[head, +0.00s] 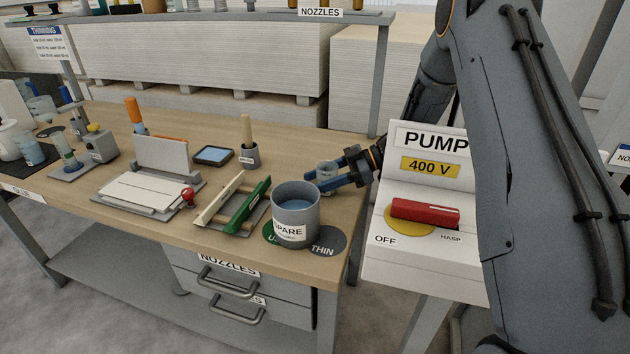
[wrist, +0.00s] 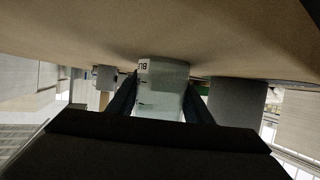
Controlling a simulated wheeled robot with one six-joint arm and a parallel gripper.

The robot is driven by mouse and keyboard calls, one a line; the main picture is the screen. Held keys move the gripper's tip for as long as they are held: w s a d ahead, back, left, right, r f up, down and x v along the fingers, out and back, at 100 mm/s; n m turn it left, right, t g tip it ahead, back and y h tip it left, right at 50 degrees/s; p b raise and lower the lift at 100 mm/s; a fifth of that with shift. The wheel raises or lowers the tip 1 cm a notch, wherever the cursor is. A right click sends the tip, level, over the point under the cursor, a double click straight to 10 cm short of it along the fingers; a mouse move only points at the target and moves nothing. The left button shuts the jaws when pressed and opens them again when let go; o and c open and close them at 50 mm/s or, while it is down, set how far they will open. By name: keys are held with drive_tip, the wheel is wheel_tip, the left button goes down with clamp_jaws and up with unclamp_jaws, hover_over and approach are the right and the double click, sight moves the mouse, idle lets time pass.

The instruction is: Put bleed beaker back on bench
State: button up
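The bleed beaker (wrist: 162,90) is a small clear beaker with a white label, partly readable as "BLE", seen upside down in the wrist view. It also shows in the head view (head: 327,170), behind the grey spare pot near the bench's right end. My gripper (head: 328,178) has one blue finger on each side of the beaker. Both fingers appear to touch its walls in the wrist view (wrist: 162,98). The beaker looks upright, with its base at or very close to the wooden bench top (head: 345,212); I cannot tell whether it touches.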

drive_tip(key=o, duration=0.3)
drive_tip(key=shift+r, duration=0.1)
drive_tip(key=b+v, duration=0.2)
drive_tip(key=v, duration=0.9)
drive_tip(key=shift+w+b, duration=0.1)
drive_tip(key=shift+b, duration=0.3)
drive_tip(key=shift+d+r, duration=0.2)
drive_tip(key=shift+d, duration=0.3)
drive_tip(key=shift+r, duration=0.1)
